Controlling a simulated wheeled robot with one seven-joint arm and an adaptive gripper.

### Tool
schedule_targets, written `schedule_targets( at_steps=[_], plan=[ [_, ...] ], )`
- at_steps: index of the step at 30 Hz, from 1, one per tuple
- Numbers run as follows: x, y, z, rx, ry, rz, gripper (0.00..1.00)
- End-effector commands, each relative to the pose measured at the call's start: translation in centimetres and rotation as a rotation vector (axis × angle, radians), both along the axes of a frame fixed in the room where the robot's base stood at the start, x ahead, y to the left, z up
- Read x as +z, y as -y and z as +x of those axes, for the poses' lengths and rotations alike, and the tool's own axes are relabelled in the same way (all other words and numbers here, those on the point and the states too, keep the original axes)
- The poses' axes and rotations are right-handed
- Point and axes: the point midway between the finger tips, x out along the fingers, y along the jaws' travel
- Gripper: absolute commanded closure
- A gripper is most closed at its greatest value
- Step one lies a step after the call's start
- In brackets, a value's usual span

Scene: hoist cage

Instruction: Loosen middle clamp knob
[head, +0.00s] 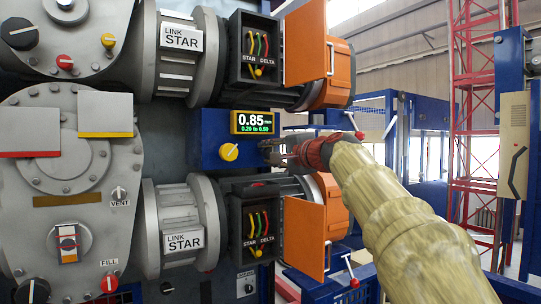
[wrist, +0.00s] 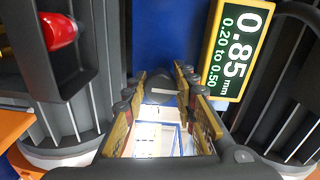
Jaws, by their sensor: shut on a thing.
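The middle blue housing (head: 208,155) sits between two ribbed grey motors. A dark grey knob (wrist: 163,97) with a white bar mark on its face is on this housing, between my fingertips in the wrist view. I take it for the middle clamp knob. My gripper (head: 276,150) reaches in from the right and is shut on it; it also shows in the wrist view (wrist: 162,88). In the head view, my fingers mostly hide the knob. A display (head: 254,122) just above reads 0.85 mm over 0.20 to 0.50, and also shows in the wrist view (wrist: 237,50).
A yellow knob (head: 229,152) is left of my gripper on the same housing. Open orange covers stand above (head: 306,45) and below (head: 307,235) my arm. Star-delta boxes with coloured links are above (head: 252,55) and below (head: 257,222). A red lever (head: 355,282) stands low right.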

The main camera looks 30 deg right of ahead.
Motion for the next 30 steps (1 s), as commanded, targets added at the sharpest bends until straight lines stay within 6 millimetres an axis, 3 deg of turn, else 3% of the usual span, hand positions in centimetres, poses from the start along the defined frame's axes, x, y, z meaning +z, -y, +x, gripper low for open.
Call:
schedule_targets(
  at_steps=[2, 3, 13, 23, 30],
  plan=[
    [-0.3, 0.0, 0.1, 0.002, -0.004, 0.002, 0.98],
    [-0.3, 0.0, 0.1, 0.002, -0.004, 0.002, 0.72],
    [-0.2, 0.0, 0.0, 0.001, -0.002, 0.002, 0.54],
    [-0.1, 0.0, -0.2, 0.000, -0.001, 0.001, 0.54],
    [0.2, 0.1, -3.3, -0.002, 0.001, 0.001, 0.54]
  ],
)
